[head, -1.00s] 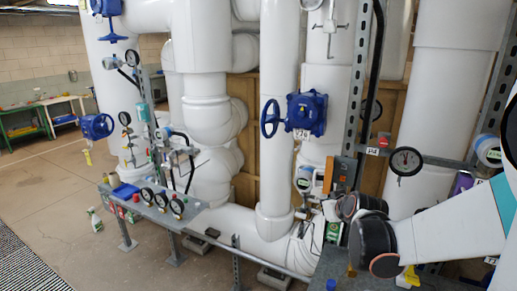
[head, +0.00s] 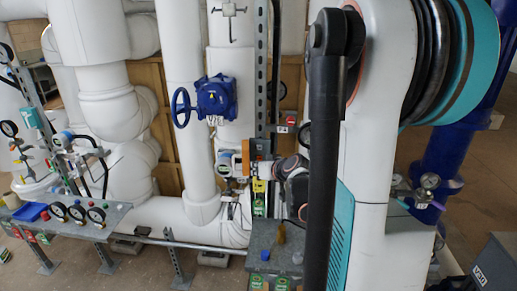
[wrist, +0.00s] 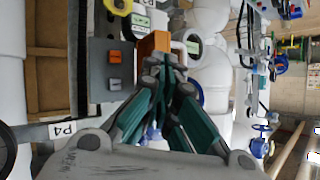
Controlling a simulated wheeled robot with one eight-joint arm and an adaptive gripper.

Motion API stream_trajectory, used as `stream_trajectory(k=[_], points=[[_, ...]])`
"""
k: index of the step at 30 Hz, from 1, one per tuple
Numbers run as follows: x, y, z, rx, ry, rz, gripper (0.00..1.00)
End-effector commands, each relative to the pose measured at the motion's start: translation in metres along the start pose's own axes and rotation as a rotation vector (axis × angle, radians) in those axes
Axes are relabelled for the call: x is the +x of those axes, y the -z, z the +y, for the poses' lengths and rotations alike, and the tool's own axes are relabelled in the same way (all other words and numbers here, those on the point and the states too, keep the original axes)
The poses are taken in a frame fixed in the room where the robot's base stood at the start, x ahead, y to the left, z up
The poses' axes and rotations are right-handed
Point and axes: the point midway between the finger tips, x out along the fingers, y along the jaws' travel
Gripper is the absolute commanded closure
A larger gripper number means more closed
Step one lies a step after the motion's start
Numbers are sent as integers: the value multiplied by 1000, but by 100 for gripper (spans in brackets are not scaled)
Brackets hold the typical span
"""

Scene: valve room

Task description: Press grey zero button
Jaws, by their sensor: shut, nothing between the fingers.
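My gripper (wrist: 165,68) is shut and empty in the wrist view, its teal and grey fingers meeting in front of an orange box (wrist: 153,42). Whether the fingertips touch the box I cannot tell. A light instrument with a display (wrist: 193,46) is just right of the orange box. I cannot make out a grey zero button; it may be too small or hidden by the fingers. In the head view the orange box (head: 260,148) is beside my dark wrist, and the fingertips are not clear.
A blue valve actuator (head: 215,97) with a handwheel is on the white pipe above. A grey shelf with several gauges (head: 78,213) stands at left. Bottles (head: 281,232) stand on a grey stand (head: 262,240) below my wrist. Pipes crowd the area.

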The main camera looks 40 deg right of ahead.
Motion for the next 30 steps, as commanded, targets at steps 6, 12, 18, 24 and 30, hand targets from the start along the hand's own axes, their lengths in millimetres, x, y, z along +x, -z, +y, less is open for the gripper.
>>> stream_trajectory(k=[6,12,18,24,30], points=[[13,10,9,0,-1,0,100],[32,24,23,-1,-1,0,100],[49,35,35,-1,-1,0,100],[58,42,42,0,0,0,100],[60,44,44,0,0,0,100]])
